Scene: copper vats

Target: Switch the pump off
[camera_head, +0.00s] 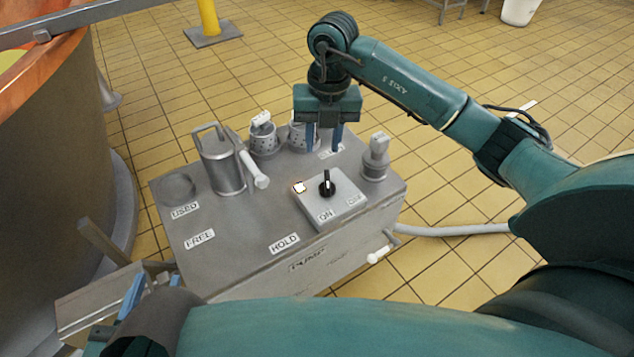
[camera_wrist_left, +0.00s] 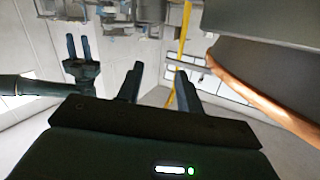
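The pump is a grey box (camera_head: 240,262) in the head view, with a raised switch panel (camera_head: 345,203) on top. The panel has a black rotary knob (camera_head: 327,184), labels ON and OFF, and a glowing lamp (camera_head: 299,187). I cannot tell for sure which label the knob points to. My right gripper (camera_head: 324,143) points down above the box, behind the knob and apart from it, fingers spread and empty. It also shows in the left wrist view (camera_wrist_left: 79,47). My left gripper (camera_wrist_left: 156,83) is open and empty; in the head view it is low left, partly hidden by my arm.
On the box stand a metal jug (camera_head: 220,165) with a white-handled tool, two perforated cups (camera_head: 263,138) and a small fitting (camera_head: 375,160). USED, FREE and HOLD labels mark its top. A copper vat (camera_head: 50,130) stands left. A hose (camera_head: 455,230) leaves the right side.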

